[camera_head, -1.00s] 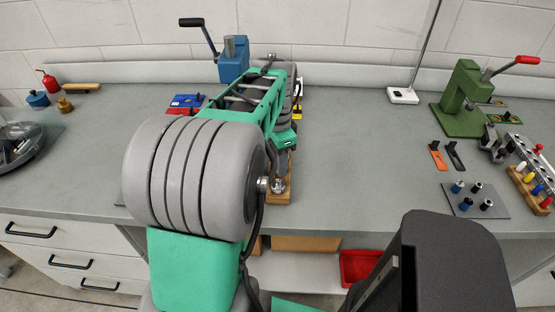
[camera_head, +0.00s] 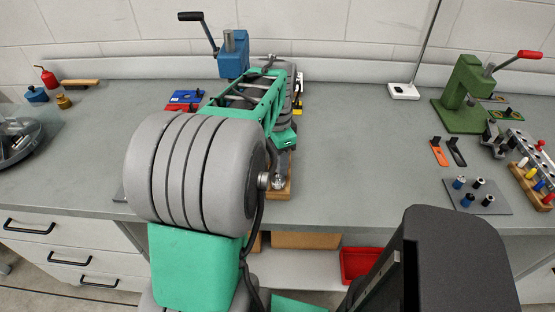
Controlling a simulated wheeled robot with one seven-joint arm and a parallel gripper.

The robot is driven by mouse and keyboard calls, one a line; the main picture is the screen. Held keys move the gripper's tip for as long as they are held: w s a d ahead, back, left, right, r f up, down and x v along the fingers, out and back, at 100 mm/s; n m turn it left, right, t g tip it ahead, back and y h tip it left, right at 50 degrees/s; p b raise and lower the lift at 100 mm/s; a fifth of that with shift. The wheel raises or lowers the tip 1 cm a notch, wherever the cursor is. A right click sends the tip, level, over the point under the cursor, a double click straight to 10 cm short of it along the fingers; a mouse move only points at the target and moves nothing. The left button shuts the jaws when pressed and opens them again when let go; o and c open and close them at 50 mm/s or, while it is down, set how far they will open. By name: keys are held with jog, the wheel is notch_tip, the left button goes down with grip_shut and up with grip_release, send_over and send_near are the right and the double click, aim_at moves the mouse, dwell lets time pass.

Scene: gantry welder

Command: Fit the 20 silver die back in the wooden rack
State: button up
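A light wooden block (camera_head: 286,192) lies on the bench just beyond my large grey shoulder, mostly covered by my arm. It may be the rack, but I cannot see its holes. A small shiny silver piece (camera_head: 278,181) shows at the block, beside my arm; I cannot tell whether it is a die or how it sits. My arm reaches forward over the bench and folds back down. Its end, my gripper (camera_head: 283,160), seems to be just above the wooden block. The fingers are too hidden to tell open from shut. No die marking is readable.
A green press (camera_head: 463,100) with a red handle stands at right, near a wooden holder (camera_head: 524,184) with coloured handles and a grey plate (camera_head: 478,198) of small posts. A blue press (camera_head: 233,60) stands behind my arm. The bench between my arm and the green press is clear.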

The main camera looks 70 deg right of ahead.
jog(key=shift+o, duration=0.8)
notch_tip(320, 180, up, 8)
jog(key=shift+f, duration=0.1)
jog(key=w+a+n+t+h+p, duration=0.1)
jog(key=w+a+n, duration=0.55)
jog(key=w, duration=0.35)
jog(key=w+a+n+p, duration=0.1)
jog(key=w+a+n, duration=0.6)
jog(key=w, duration=0.4)
jog(key=w+a+f+n+t+p, duration=0.1)
jog(key=w+a+n, duration=0.1)
jog(key=a+n, duration=0.5)
jog(key=w+a+f+n+t+y+p, duration=0.1)
jog(key=a+n, duration=0.6)
jog(key=a, duration=1.3)
jog(key=shift+w+a+f+n, duration=0.25)
jog(key=shift+w+n, duration=0.1)
jog(key=shift+w, duration=0.15)
jog(key=shift+c, duration=0.2)
